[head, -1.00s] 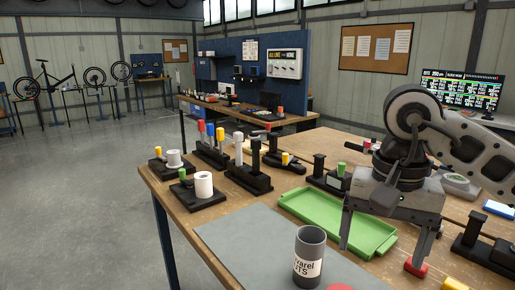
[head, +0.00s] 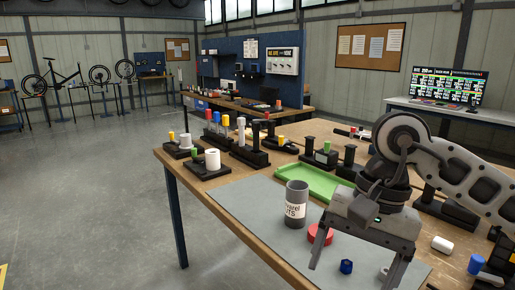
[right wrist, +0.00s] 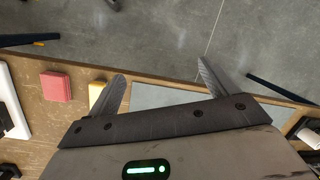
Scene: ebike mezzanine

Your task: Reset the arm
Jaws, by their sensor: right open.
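My right arm comes in from the right of the head view. Its gripper (head: 350,276) points down over the front part of the workbench, fingers spread apart with nothing between them. The right wrist view also shows the gripper (right wrist: 160,70) open and empty, its fingers apart above the bench edge. My left gripper is not in view.
On the bench, a grey mat (head: 251,205) carries a grey labelled cup (head: 296,205), a red round piece (head: 320,234) and a blue piece (head: 346,267) near my gripper. A green tray (head: 310,180) lies behind. Black fixtures line the back. Open floor (head: 90,200) is left.

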